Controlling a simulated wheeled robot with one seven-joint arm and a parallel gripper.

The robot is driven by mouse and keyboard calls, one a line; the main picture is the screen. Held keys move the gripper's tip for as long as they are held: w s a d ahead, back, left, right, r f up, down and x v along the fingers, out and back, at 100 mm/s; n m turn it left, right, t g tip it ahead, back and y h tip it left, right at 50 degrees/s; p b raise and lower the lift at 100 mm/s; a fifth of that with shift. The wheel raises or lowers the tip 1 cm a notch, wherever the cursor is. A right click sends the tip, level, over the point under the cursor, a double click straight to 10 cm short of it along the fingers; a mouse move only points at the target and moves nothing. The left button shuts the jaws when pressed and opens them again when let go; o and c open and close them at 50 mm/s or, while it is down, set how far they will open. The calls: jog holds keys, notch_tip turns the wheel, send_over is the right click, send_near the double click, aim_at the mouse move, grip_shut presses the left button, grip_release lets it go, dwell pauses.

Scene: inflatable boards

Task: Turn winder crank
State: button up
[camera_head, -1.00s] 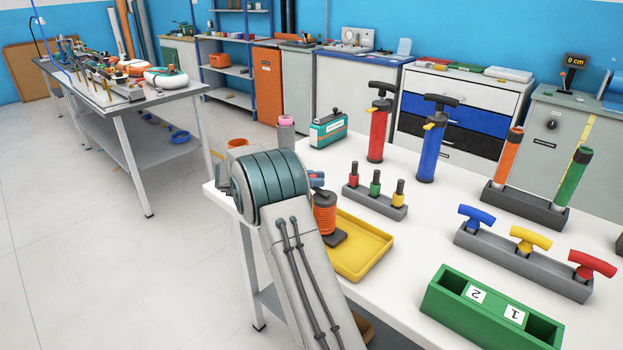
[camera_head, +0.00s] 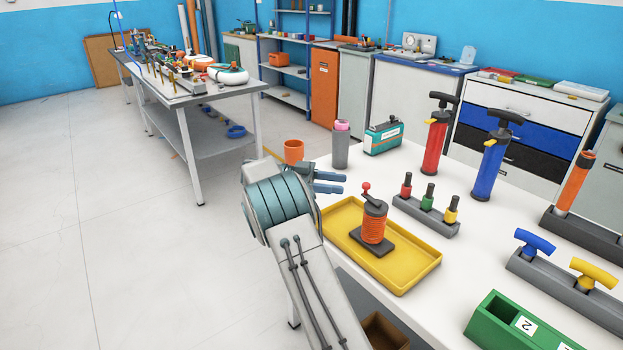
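The winder (camera_head: 374,222) is an orange coil on a dark base, standing upright in the yellow tray (camera_head: 408,277). Its dark crank with a red knob (camera_head: 366,188) sits on top, the knob toward the upper left. My gripper (camera_head: 341,183) is left of and behind the crank, its two blue-grey fingers pointing right with a gap between them. It is open and empty, apart from the knob. My arm's wrist hides part of the gripper and the tray's left corner.
An orange cup (camera_head: 293,151) and a grey cylinder (camera_head: 341,150) stand behind my gripper. A teal box (camera_head: 383,137), a red pump (camera_head: 435,145), a blue pump (camera_head: 490,165) and a grey rack of small pegs (camera_head: 425,215) stand farther back and right. A green box (camera_head: 500,325) is at front right.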

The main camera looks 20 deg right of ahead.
jog(key=p+v, duration=0.1)
jog(key=v, duration=0.5)
dwell(0.3)
